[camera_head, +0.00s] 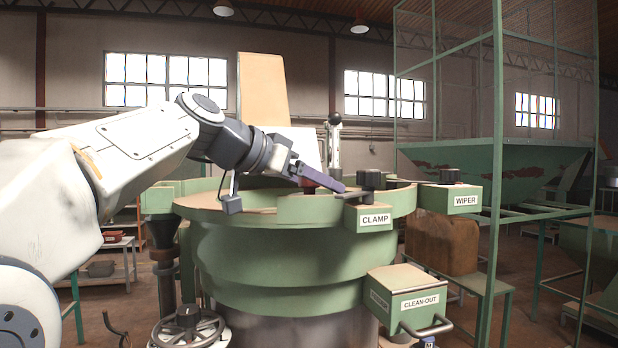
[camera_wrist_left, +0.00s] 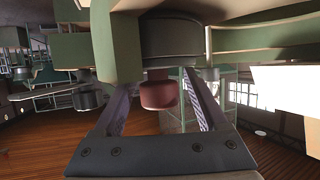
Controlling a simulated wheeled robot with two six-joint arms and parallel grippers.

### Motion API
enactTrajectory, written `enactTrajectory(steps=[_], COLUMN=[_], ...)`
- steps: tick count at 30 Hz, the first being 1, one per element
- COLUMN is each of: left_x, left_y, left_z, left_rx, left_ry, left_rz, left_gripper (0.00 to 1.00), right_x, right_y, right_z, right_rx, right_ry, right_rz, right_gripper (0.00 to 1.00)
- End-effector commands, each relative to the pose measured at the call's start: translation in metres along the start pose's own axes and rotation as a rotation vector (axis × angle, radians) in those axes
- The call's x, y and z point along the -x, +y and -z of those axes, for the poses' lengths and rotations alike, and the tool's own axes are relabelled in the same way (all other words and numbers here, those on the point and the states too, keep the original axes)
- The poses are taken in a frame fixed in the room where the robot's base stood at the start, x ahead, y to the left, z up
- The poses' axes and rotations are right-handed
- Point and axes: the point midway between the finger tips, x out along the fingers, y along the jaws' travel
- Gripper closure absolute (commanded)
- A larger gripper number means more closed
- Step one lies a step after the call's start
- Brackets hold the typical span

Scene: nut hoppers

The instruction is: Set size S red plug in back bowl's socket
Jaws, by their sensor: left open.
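My left gripper (camera_head: 332,183) reaches in over the rim of a large green bowl (camera_head: 285,250), with its jaws spread. A dark red plug (camera_head: 309,185) shows beside its fingers, partly hidden by them. In the left wrist view the red plug (camera_wrist_left: 158,95) sits between the open fingers of the left gripper (camera_wrist_left: 160,82), with gaps on both sides. A dark round part (camera_wrist_left: 172,36) is beyond the plug; I cannot tell whether they touch. I cannot make out a socket or read a size mark. My right gripper is not in view.
Green blocks labelled CLAMP (camera_head: 375,219) and WIPER (camera_head: 466,200), with dark knobs, stand at the bowl's rim. A CLEAN-OUT box (camera_head: 420,302) juts from its front. A ball-topped lever (camera_head: 334,135) rises behind. A framed green hopper (camera_head: 490,170) stands right.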

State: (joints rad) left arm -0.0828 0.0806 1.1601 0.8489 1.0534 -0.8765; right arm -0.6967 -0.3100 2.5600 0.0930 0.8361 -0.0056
Motion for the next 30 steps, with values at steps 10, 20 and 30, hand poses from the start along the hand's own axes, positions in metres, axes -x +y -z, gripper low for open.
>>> enactTrajectory(steps=[10, 20, 30], left_x=[0.057, 0.113, 0.121], left_y=[-0.002, -0.001, 0.000], left_z=[0.000, 0.002, 0.003], left_rx=[-0.003, 0.000, 0.000], left_ry=[0.005, 0.001, 0.000], left_rz=[0.008, 0.004, 0.000], left_gripper=[0.25, 0.25, 0.25], right_x=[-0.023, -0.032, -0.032], right_y=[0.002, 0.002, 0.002], right_z=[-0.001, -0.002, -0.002], right_rx=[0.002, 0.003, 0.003], right_ry=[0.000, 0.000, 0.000], right_rz=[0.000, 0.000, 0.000], right_gripper=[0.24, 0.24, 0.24])
